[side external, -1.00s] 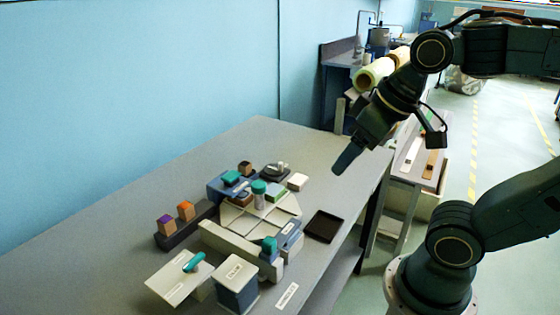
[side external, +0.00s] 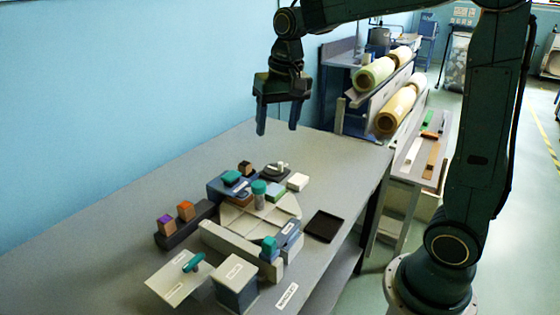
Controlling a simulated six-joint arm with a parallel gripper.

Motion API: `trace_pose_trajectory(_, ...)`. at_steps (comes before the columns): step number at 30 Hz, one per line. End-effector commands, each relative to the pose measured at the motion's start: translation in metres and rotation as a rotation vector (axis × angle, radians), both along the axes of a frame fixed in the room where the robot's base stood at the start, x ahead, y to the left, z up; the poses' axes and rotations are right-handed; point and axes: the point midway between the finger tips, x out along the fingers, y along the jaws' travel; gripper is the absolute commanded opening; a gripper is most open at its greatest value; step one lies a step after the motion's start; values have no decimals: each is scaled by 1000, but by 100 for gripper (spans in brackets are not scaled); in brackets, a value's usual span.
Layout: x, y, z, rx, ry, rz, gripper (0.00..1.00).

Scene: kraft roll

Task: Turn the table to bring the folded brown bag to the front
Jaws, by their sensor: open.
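The table to turn appears to be a cream round disc (side external: 240,217) on the grey bench, partly hidden by a long pale block in front. A teal-capped post (side external: 259,196) stands at it. My gripper (side external: 277,130) is open and empty, fingers pointing down, above the far part of the bench and clear of the disc.
A dark rail (side external: 183,228) with two small blocks lies left of the disc. A black tray (side external: 323,226) lies to the right. A pale long block (side external: 240,250), a white-topped box (side external: 236,281) and a tilted panel (side external: 172,280) stand in front.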

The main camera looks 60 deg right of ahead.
Motion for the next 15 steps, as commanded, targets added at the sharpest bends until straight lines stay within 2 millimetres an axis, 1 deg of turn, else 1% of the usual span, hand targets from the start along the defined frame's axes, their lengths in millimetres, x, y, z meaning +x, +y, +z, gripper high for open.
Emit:
trace_pose_trajectory(1, 11, -4, -6, 5, 17, -24, 61)
trace_pose_trajectory(5, 35, -15, -21, 17, 56, -85, 61)
trace_pose_trajectory(9, 60, -26, -41, 28, 96, -152, 61)
trace_pose_trajectory(15, 86, -41, -67, 41, 143, -231, 61)
